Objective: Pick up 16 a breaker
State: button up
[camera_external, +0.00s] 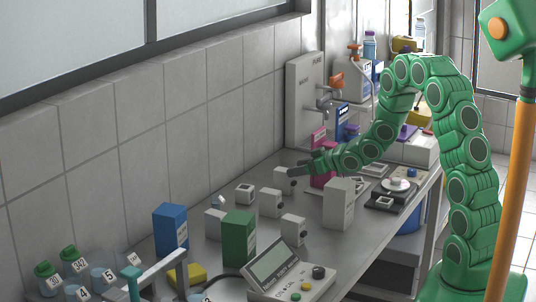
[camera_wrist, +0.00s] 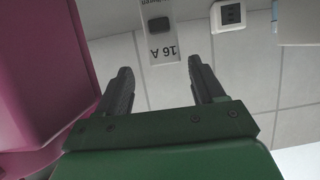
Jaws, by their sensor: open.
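A white breaker (camera_wrist: 160,70) marked "16 A" shows upside down in the wrist view, with a dark switch on its face. Its near end appears between the tips of my gripper (camera_wrist: 160,67), with a visible gap to each finger. My gripper is open, with nothing held. In the external view my gripper (camera_external: 300,170) reaches left, low over the bench, beside a small white box (camera_external: 283,179) that looks like this breaker. The label cannot be read there.
A pink box (camera_wrist: 35,70) stands close on the left in the wrist view. A white block with a dark socket (camera_wrist: 230,15) is at upper right. Several other small white boxes (camera_external: 271,204), a white box (camera_external: 339,204) and a green box (camera_external: 238,238) stand on the bench.

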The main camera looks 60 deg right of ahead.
aim_at(284, 169)
jog(key=shift+a+x, duration=0.2)
jog(key=shift+x, duration=0.85)
jog(key=shift+a+x, duration=0.25)
jog(key=shift+x, duration=1.55)
jog(key=shift+w+r, duration=0.1)
jog(key=shift+r, duration=0.05)
jog(key=shift+d, duration=0.1)
jog(key=c, duration=1.2)
